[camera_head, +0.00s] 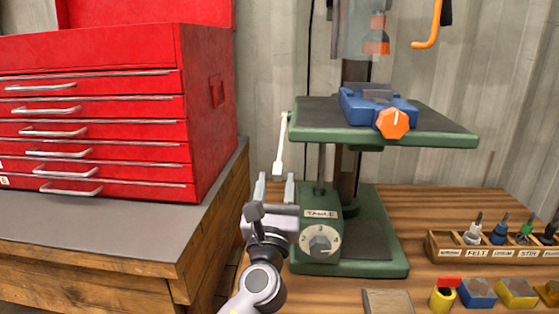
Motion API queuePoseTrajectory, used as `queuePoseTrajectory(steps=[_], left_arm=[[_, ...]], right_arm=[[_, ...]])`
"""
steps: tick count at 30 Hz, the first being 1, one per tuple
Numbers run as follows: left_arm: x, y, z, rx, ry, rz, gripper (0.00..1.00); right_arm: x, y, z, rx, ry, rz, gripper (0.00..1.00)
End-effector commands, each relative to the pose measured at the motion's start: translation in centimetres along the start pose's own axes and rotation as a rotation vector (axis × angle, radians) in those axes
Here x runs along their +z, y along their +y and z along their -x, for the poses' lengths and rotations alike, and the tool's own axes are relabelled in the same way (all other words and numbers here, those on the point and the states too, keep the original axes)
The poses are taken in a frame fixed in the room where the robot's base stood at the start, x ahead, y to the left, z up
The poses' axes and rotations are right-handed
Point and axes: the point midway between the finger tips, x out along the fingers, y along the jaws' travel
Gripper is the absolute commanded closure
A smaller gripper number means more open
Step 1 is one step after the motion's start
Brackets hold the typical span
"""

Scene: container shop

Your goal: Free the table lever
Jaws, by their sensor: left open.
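The pale table lever (281,147) hangs down, slightly tilted, at the left edge of the drill press table (450,134). My left gripper (276,181) is open, with its two fingers pointing up and apart. In the picture the lever's lower end is just above the gap between the fingertips. I see no contact, and cannot tell the depth between them. A green block labelled TABLE (321,214), with a numbered grey dial (320,242), stands right of the gripper. My right gripper is out of view.
A blue vise (362,107) with an orange knob (392,123) sits on the press table. A red drawer cabinet (90,120) stands at left on a grey-topped bench. A labelled wooden rack (443,245) and several small coloured containers are at lower right.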

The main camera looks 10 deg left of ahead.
Motion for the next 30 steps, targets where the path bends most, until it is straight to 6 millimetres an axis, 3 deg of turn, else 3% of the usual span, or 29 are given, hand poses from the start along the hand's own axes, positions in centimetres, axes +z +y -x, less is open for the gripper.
queuePoseTrajectory(steps=[12, 25, 26, 30], left_arm=[[0.1, 0.0, -5.1, 0.000, -0.001, 0.000, 0.55], [0.0, 0.0, -6.0, 0.000, 0.000, 0.002, 0.55], [0.0, 0.0, -6.0, 0.000, 0.000, 0.002, 0.59], [0.0, 0.0, -6.0, 0.000, 0.000, 0.002, 1.00]], right_arm=[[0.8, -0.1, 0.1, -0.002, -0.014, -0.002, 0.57], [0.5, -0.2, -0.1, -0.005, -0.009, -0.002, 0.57], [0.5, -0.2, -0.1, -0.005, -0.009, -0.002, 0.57], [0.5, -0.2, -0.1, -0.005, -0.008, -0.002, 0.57]])
